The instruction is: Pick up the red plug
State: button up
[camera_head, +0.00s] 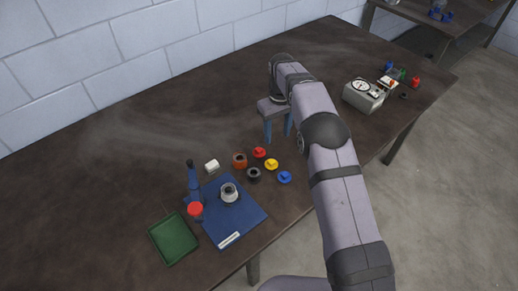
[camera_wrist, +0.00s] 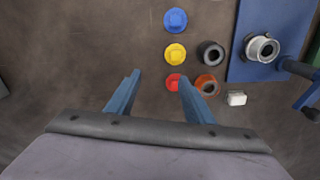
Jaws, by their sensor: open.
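The red plug (camera_head: 259,153) lies on the dark table at the back end of a row with a yellow plug (camera_head: 271,164) and a blue plug (camera_head: 285,177). My gripper (camera_head: 278,133) is open and empty, pointing down, just behind and to the right of the red plug in the head view. In the wrist view the red plug (camera_wrist: 173,82) shows between the two blue fingers (camera_wrist: 159,77), close to the right fingertip, which seems to cover its right edge. The fingers look apart from the plug; their exact height above it is hard to tell.
An orange ring (camera_wrist: 208,84) lies right beside the red plug, with a black ring (camera_wrist: 211,53) and a white block (camera_wrist: 237,98) nearby. A blue mat (camera_head: 240,217) bears a metal fitting (camera_head: 229,192). A green tray (camera_head: 174,239) stands left. Table left of the plugs in the wrist view is clear.

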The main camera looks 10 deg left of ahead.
jog(key=n+p, duration=0.2)
send_over(260, 151)
jog(key=d, duration=0.1)
jog(key=shift+w+f, duration=0.25)
jog(key=shift+f, duration=0.9)
jog(key=shift+s+a+f, duration=0.2)
jog(key=shift+a+f, duration=0.2)
jog(key=shift+a, duration=0.1)
jog(key=shift+f, duration=0.1)
jog(key=shift+f+b, duration=0.55)
jog(key=shift+f+b, duration=0.95)
jog(key=shift+b, duration=0.15)
notch_tip(260, 151, down, 2)
jog(key=b, duration=0.4)
jog(key=shift+f, duration=0.1)
jog(key=shift+f+p, duration=0.5)
jog(key=shift+f, duration=0.45)
